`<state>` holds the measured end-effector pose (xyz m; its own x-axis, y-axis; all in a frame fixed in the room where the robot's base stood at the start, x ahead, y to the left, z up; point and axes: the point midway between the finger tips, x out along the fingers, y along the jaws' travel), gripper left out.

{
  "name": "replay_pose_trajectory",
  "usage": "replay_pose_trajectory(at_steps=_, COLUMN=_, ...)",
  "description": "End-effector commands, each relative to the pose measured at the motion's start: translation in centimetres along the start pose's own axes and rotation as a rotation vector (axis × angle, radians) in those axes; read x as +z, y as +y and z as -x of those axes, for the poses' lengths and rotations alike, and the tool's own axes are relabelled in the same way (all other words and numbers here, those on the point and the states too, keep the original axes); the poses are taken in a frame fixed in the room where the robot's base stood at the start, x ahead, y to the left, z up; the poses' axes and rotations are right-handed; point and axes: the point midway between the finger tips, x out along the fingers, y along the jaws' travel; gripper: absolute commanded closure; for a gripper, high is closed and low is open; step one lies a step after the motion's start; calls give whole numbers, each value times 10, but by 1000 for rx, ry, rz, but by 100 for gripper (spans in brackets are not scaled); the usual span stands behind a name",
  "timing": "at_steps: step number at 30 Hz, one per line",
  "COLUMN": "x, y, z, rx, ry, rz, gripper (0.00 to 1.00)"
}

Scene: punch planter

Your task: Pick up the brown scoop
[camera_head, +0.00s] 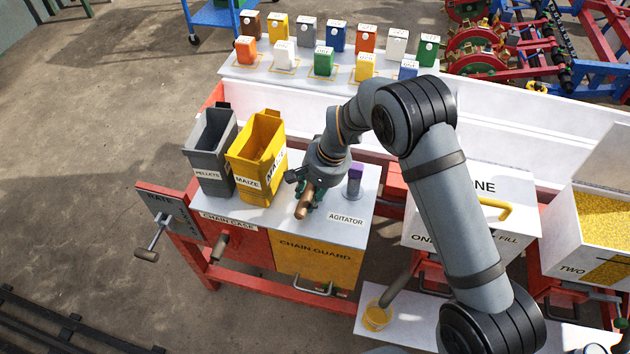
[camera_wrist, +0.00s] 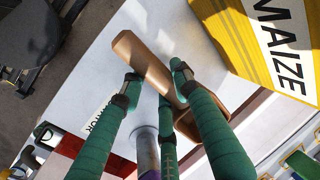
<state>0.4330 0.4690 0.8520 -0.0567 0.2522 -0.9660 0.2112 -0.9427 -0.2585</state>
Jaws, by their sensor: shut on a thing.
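The brown scoop (camera_head: 304,203) is at the white bench top between the yellow MAIZE bin (camera_head: 258,155) and the AGITATOR label. In the wrist view its handle (camera_wrist: 143,56) points to the upper left and its bowl is partly hidden behind a green finger. My gripper (camera_head: 313,187) is shut on the scoop, its green fingers around the handle near the bowl (camera_wrist: 157,88). I cannot tell whether the scoop still touches the bench top.
A purple-topped grey post (camera_head: 354,180) stands close to the right of my gripper. A grey PELLETS bin (camera_head: 211,150) stands left of the MAIZE bin. Several small coloured containers line the shelf (camera_head: 300,82) behind. The bench front near the chain guard (camera_head: 315,262) is clear.

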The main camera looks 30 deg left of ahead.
Motion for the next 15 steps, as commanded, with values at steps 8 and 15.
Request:
replay_pose_trajectory(at_steps=8, x=0, y=0, z=0, rx=-1, ry=1, rz=0, gripper=100)
replay_pose_trajectory(at_steps=15, x=-1, y=-6, z=15, rx=-4, ry=4, rz=2, gripper=100)
